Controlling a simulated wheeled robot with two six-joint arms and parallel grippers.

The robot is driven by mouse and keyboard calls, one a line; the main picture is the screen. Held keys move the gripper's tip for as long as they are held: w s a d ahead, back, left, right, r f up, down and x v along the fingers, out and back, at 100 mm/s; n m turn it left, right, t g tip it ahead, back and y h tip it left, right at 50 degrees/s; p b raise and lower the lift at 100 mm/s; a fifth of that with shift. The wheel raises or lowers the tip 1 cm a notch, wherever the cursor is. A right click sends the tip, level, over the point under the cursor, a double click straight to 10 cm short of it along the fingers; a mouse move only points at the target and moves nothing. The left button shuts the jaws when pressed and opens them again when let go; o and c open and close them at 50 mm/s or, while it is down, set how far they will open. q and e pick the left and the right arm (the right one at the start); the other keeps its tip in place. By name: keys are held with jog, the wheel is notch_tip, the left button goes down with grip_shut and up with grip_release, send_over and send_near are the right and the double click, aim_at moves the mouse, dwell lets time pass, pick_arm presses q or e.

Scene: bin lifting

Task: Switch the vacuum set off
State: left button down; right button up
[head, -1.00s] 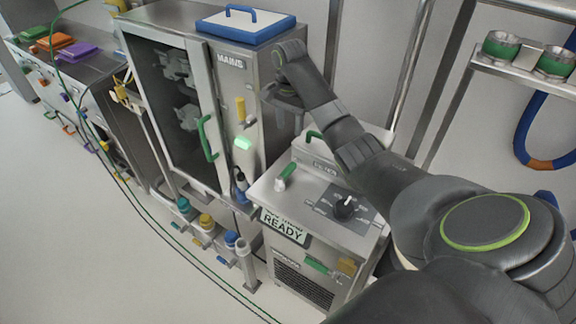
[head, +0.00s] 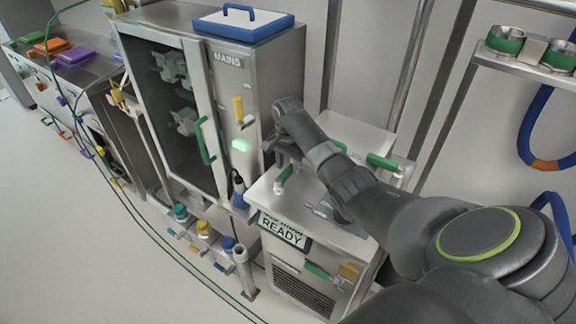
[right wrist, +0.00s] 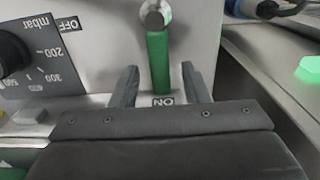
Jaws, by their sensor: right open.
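The vacuum set (head: 310,235) is a steel box with a READY display (head: 283,232). Its green lever (head: 284,176) stands on the top panel. In the right wrist view the green lever (right wrist: 158,62) points at the ON label (right wrist: 163,101); an OFF label (right wrist: 69,24) lies to the left. My right gripper (right wrist: 160,80) is open, with one finger on each side of the lever's end and gaps showing on both sides. In the head view the right gripper (head: 281,160) is just above the lever. My left gripper is out of view.
A black mbar dial (right wrist: 12,52) sits beside the lever; my arm mostly covers it in the head view. The MAINS cabinet (head: 228,85) with a green lit button (head: 240,146) stands close on the left. A blue-capped connector (head: 239,190) is near the panel edge.

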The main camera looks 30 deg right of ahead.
jog(key=shift+f, duration=0.45)
jog(key=shift+c, duration=0.3)
grip_shut()
